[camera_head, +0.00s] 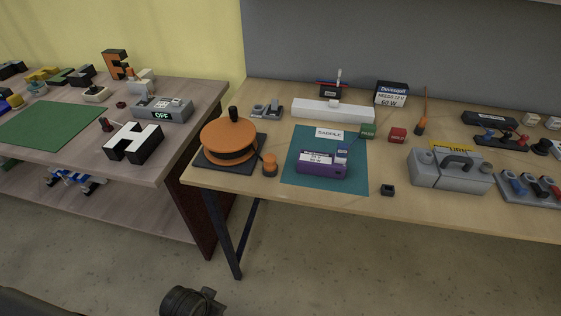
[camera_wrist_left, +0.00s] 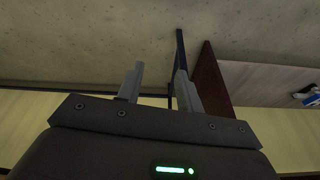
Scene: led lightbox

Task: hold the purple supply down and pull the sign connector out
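The purple supply (camera_head: 322,167) sits on the teal mat (camera_head: 298,178) on the right-hand table, with a white label on its face. A small blue-and-white piece, apparently the sign connector (camera_head: 342,153), is at its upper right end; a thin line seems to run from there toward a green block (camera_head: 367,131). I cannot tell how deep it is seated. My left gripper (camera_wrist_left: 160,77) is open and empty in the left wrist view, with floor and a table leg beyond its fingers. It is far from the supply. My right gripper is not in view.
An orange reel (camera_head: 229,138) stands left of the mat, with a small orange-topped piece beside it. A small dark block (camera_head: 387,190) is near the front edge.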

